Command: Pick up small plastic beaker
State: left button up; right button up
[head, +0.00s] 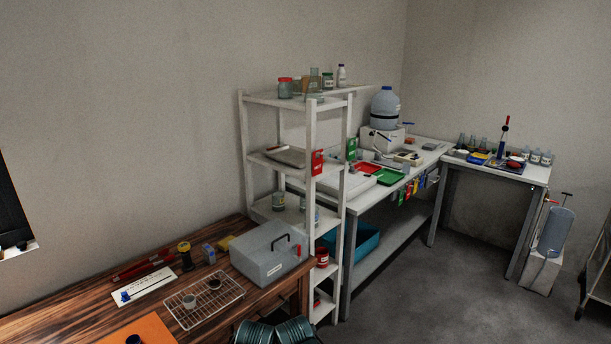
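Neither of my grippers is in view.
A grey case (271,258) stands right of the rack on the wooden bench (60,318). A white strip with a blue item (146,288) and an orange mat (140,330) lie nearby. A white shelf unit (314,225) rises beyond. Open floor (430,300) is at right.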

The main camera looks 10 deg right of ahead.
aim_at(406, 166)
jog(key=i+l, duration=0.35)
jog(key=l, duration=0.25)
jog(key=i+l, duration=0.35)
jog(key=l, duration=0.2)
jog(key=i+l, duration=0.4)
jog(key=l, duration=0.2)
jog(key=i+l+z, duration=0.1)
jog(key=i+l, duration=0.25)
jog(key=l, duration=0.25)
jog(key=i+l, duration=0.35)
jog(key=l, duration=0.2)
jog(key=i+l, duration=0.4)
jog(key=l, duration=0.15)
jog(key=i+l, duration=0.35)
jog(key=l, duration=0.2)
jog(key=i+l, duration=0.4)
jog(key=l, duration=0.15)
jog(key=l+z, duration=0.05)
